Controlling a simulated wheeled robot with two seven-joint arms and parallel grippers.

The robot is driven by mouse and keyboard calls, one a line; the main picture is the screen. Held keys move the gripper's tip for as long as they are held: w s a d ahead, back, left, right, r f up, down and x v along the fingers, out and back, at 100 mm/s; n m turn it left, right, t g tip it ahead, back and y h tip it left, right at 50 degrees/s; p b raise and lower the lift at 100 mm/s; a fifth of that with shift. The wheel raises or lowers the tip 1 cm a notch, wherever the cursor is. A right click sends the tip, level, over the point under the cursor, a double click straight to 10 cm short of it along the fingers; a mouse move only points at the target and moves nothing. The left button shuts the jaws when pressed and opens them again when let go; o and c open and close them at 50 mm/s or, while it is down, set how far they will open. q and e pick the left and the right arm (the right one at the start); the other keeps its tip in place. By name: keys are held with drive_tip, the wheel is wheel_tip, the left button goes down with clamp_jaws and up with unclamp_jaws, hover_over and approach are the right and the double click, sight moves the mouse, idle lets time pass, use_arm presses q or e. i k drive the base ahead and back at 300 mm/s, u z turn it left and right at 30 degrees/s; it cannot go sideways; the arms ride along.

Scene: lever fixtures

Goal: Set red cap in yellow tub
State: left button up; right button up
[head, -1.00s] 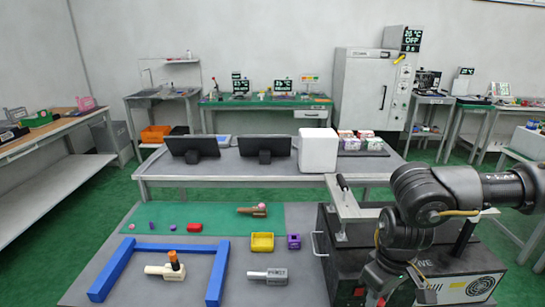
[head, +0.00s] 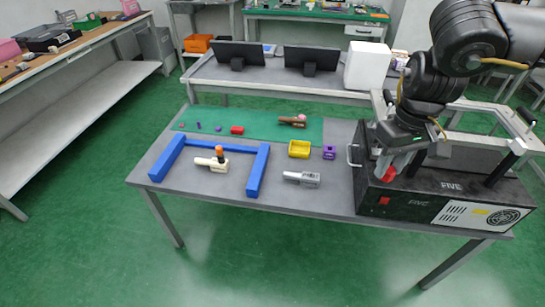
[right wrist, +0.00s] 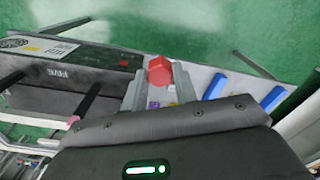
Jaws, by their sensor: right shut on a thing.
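The red cap (right wrist: 160,70) shows as a six-sided red piece between the fingertips in the right wrist view. It is also a red patch (head: 388,175) under the right gripper in the head view. My right gripper (head: 386,168) is shut on it and holds it in front of the black box, right of the tub. The yellow tub (head: 299,149) is a small open box on the table, apart from the gripper. Its inside looks empty. My left gripper is in neither view.
A purple block (head: 329,152) stands just right of the tub. A grey lever piece (head: 303,179) lies in front of it. A red cylinder (head: 237,130) lies on the green mat (head: 265,122). A blue frame (head: 257,170) is at left. The black box (head: 440,190) is a tall obstacle.

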sight(300, 149)
drive_tip(key=u, duration=0.4)
drive_tip(key=k, duration=0.5)
drive_tip(key=u, duration=0.75)
drive_tip(key=i, duration=1.6)
drive_tip(key=z, duration=0.8)
